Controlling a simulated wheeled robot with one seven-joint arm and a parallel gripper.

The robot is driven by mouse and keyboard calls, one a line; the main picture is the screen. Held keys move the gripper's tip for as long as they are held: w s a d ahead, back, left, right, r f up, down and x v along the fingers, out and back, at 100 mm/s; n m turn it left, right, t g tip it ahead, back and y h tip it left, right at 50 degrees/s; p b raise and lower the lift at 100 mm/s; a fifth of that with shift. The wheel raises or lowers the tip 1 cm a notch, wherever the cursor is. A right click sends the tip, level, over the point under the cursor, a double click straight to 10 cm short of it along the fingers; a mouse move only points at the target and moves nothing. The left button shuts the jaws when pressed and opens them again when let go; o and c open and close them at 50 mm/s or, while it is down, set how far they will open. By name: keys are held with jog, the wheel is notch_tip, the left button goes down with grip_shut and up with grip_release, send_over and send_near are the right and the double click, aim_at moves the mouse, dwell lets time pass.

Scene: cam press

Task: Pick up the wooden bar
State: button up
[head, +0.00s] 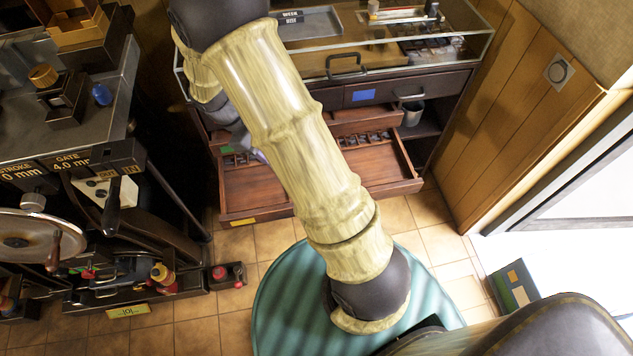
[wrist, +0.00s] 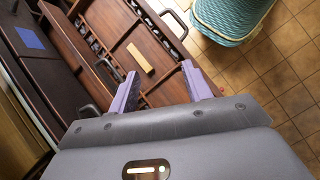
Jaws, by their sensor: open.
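The wooden bar (wrist: 140,58) is a small pale block lying in an open brown drawer (wrist: 168,91), seen in the wrist view. My gripper (wrist: 158,80) has two purple fingers spread wide apart, with nothing between them. The bar appears beyond the fingertips, between their lines and nearer the left finger; the fingers look apart from it. In the head view the open drawer (head: 262,188) shows below the cabinet, but my arm covers its middle, and the bar is hidden. Only a little of my gripper's purple shows there beside the arm.
The drawer has dividers and a rear row of small compartments. A glass-topped cabinet (head: 400,62) with a blue-labelled drawer stands above it. A black machine with a handwheel (head: 28,238) is at the left. A wood-panelled wall (head: 520,110) is at the right. A dark box (head: 514,286) lies on the tiled floor.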

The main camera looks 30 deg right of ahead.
jog(key=w+f+n+h+b, duration=0.2)
jog(key=f, duration=0.3)
jog(key=w+a+f+n+h+b, duration=0.1)
jog(key=w+f+n+h+b, duration=0.1)
jog(key=f, duration=0.4)
jog(key=w+f+n+h+b, duration=0.2)
jog(key=w+f+h+b, duration=0.1)
jog(key=f, duration=0.3)
jog(key=shift+a+b, duration=0.15)
jog(key=shift+b, duration=0.4)
jog(key=shift+w+f+h, duration=0.1)
jog(key=shift+h, duration=0.3)
jog(key=x, duration=1.2)
jog(key=shift+s+b, duration=0.2)
jog(key=shift+b, duration=0.2)
jog(key=x, duration=0.5)
jog(key=shift+s+d+r+b, duration=0.15)
jog(key=shift+d+r+b, duration=0.05)
jog(key=shift+r+b, duration=0.1)
jog(key=shift+a, duration=0.1)
